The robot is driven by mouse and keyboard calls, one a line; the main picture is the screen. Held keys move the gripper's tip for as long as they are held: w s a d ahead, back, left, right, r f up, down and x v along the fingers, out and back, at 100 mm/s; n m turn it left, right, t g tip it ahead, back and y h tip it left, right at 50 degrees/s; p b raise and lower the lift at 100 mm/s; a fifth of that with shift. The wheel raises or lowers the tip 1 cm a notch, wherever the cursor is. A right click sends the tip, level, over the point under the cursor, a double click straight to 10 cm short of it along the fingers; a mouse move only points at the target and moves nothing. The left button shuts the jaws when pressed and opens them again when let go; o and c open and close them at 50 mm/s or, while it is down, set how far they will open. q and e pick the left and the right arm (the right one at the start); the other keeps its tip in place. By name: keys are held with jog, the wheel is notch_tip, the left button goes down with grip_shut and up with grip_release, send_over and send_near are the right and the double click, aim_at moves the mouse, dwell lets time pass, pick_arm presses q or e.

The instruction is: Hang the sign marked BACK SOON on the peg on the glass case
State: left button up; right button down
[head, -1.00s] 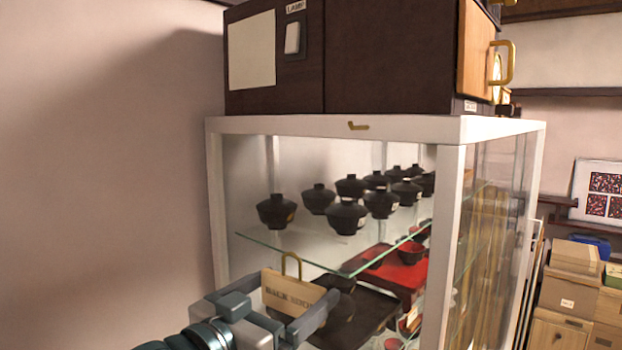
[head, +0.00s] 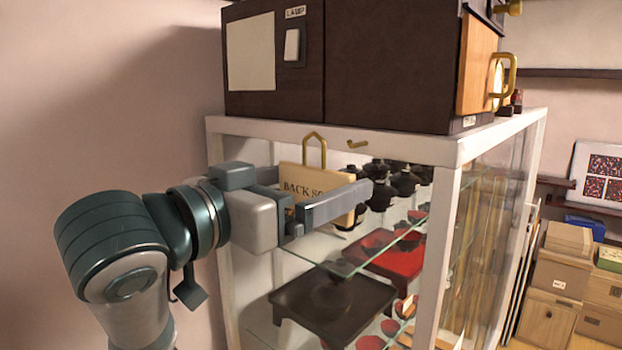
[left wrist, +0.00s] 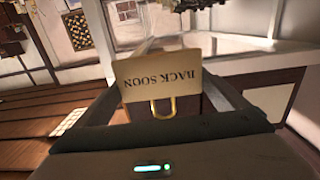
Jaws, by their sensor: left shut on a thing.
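The wooden sign marked BACK SOON (head: 298,180) is held upright in my left gripper (head: 340,205), in front of the glass case (head: 228,130). Its brass loop (head: 314,150) stands above its top edge. The fingers cover part of the lettering. In the left wrist view the sign (left wrist: 160,80) appears upside down between the fingers, with its loop (left wrist: 163,107) towards the camera. The brass peg (head: 357,144) is on the case's white top rail, to the right of the loop and apart from it in the picture. My right gripper is not in view.
A dark cabinet (head: 390,60) stands on the case top. Black lidded bowls (head: 405,180) and trays (head: 330,300) sit behind the glass. Wooden boxes (head: 560,270) are stacked at the right. The pink wall (head: 100,110) at left is clear.

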pick_arm(q)
jog(key=shift+w+d, duration=0.15)
jog(key=shift+w, duration=0.05)
send_near(368, 175)
jog(key=shift+r+x, duration=0.25)
jog(key=shift+x, duration=0.9)
jog(key=shift+r+x, duration=0.2)
jog(key=shift+x, duration=0.95)
jog(key=shift+w+d+f, duration=0.4)
jog(key=shift+w, duration=0.2)
jog(key=o, duration=0.7)
jog(key=shift+o, duration=0.2)
